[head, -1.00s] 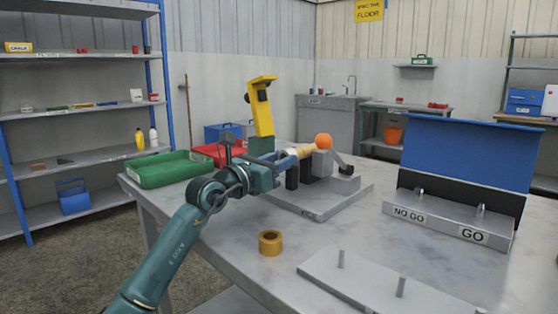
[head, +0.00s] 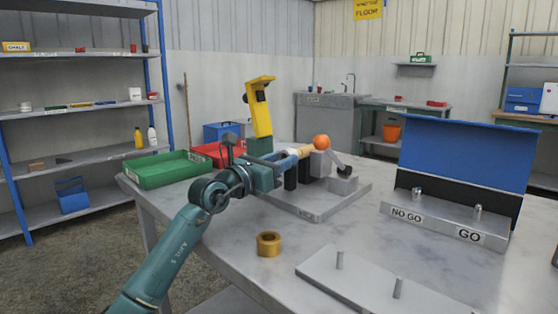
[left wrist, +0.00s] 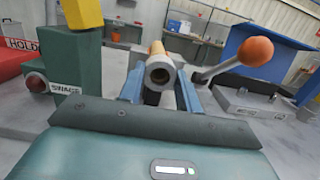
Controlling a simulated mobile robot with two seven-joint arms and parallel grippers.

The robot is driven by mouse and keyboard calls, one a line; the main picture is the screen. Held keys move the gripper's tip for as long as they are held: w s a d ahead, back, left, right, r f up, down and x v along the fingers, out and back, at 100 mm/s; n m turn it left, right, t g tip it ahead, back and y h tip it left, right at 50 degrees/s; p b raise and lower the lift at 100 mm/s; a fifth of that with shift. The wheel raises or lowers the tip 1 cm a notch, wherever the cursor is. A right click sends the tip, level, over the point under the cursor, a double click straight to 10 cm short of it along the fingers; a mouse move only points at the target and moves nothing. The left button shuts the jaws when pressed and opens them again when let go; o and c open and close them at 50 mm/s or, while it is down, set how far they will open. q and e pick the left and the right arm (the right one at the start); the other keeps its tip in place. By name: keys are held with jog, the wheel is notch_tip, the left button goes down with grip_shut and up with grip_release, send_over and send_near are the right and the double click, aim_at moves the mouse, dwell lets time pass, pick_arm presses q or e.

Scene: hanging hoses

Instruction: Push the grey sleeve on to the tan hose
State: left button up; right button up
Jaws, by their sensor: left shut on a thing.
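The tan hose (head: 301,151) runs into the clamp block at the back of the fixture. It also shows in the left wrist view (left wrist: 157,48), beyond the sleeve. The grey sleeve (left wrist: 160,72) sits between my finger pads with its hollow end facing the wrist camera, roughly in line with the hose. My left gripper (head: 287,162) is shut on it, with fingers on both sides in the left wrist view (left wrist: 160,92). Whether the sleeve's far end is around the hose or only against it is hidden. My right gripper is not in view.
A lever with an orange ball (head: 321,142) stands by the clamp. A yellow post (head: 260,108) is close behind my gripper. A green tray (head: 168,170) and tape roll (head: 268,244) lie on the table. The NO GO/GO stand (head: 445,222) is at right.

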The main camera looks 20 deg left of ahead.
pick_arm(q)
jog(key=shift+w+d+r+p, duration=0.1)
jog(key=shift+w+d+p, duration=0.05)
jog(key=shift+w+p, duration=0.25)
jog(key=shift+c, duration=0.3)
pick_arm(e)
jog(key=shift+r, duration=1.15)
pick_arm(q)
jog(key=o, duration=1.1)
jog(key=shift+w+d, duration=0.1)
jog(key=shift+w, duration=0.05)
jog(key=shift+a, duration=0.2)
jog(key=v, duration=0.6)
jog(key=p+v, duration=0.1)
jog(key=v, duration=0.6)
jog(key=shift+d, duration=0.2)
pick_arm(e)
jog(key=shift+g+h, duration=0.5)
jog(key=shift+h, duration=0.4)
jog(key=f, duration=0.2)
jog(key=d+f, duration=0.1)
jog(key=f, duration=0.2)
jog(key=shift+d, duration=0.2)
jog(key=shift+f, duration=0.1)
